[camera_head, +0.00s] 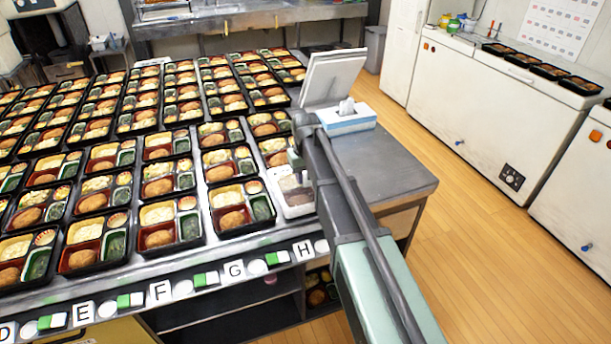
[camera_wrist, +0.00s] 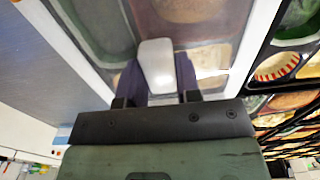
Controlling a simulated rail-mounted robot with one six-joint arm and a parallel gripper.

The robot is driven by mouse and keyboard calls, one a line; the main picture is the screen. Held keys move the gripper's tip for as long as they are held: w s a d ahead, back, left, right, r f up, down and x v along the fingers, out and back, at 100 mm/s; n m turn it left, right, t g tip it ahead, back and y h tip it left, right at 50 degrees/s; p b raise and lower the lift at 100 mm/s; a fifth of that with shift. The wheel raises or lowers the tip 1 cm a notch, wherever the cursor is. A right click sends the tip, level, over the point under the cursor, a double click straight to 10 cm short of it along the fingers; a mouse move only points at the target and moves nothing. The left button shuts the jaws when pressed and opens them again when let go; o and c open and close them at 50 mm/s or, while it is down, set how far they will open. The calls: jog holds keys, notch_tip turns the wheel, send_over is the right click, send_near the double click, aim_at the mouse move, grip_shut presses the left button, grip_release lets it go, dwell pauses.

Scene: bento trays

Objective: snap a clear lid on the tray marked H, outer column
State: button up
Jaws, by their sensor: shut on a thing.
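A clear lid with a pale rim (camera_head: 291,201) is over the front tray of the column at the label H (camera_head: 321,246). The tray's food shows dimly through it. My gripper (camera_wrist: 158,75) is shut on the pale tab in the middle of the lid (camera_wrist: 78,50); its two dark fingers stand on either side of the tab. I cannot tell whether the lid is fully seated on the tray.
Open black bento trays (camera_head: 240,207) fill the table to the left, close beside the lid. A tissue box (camera_head: 347,120) and a tilted white panel (camera_head: 332,77) stand behind my arm. The grey tabletop (camera_head: 385,165) to the right is clear. White chest freezers (camera_head: 490,115) line the right wall.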

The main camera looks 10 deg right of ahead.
jog(key=o, duration=1.5)
jog(key=shift+o, duration=0.2)
notch_tip(320, 180, up, 8)
jog(key=p, duration=0.8)
